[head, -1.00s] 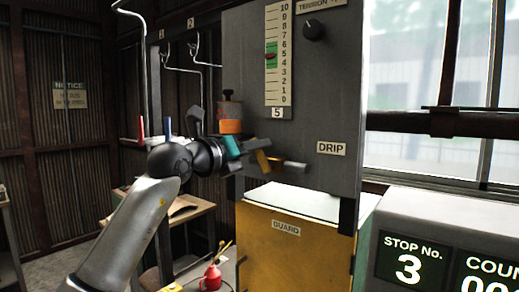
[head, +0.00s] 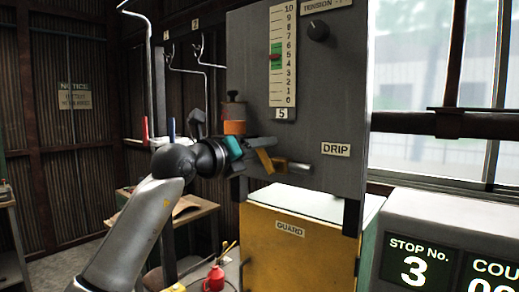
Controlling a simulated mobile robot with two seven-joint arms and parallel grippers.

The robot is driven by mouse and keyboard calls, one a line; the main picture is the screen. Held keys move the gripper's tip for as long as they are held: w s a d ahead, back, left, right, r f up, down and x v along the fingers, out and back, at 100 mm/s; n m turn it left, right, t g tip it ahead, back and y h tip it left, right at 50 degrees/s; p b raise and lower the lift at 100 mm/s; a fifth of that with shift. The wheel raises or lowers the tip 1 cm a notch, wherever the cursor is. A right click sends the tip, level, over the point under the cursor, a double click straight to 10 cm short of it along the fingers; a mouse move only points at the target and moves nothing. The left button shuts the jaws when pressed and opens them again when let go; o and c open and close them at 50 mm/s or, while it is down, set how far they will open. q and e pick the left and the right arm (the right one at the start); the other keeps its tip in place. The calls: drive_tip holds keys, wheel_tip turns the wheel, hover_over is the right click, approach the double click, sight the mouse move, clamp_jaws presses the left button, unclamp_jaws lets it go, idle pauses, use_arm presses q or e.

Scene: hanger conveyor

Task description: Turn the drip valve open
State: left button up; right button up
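The drip valve's yellow lever (head: 265,160) sticks out in front of the grey panel, left of the DRIP label (head: 336,150). It slants down to the right beside a short metal pipe (head: 291,167). An orange cup with a dark top (head: 233,120) stands just above and left of it. My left gripper (head: 258,145) reaches in from the left, with a teal band behind its dark fingers. The fingers are at the upper end of the lever; whether they touch or grip it is too small to tell. My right gripper is not in view.
The grey panel (head: 345,85) carries a tension knob (head: 318,31) and a scale (head: 282,60). Below is a yellow guard box (head: 300,250). A stop counter (head: 445,235) stands at right. A red oil can (head: 214,279) sits low. Wire hangers (head: 195,58) hang at left.

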use_arm(q)
drive_tip(key=b+v, duration=0.4)
drive_tip(key=v, duration=1.1)
drive_tip(key=shift+s+a, duration=0.1)
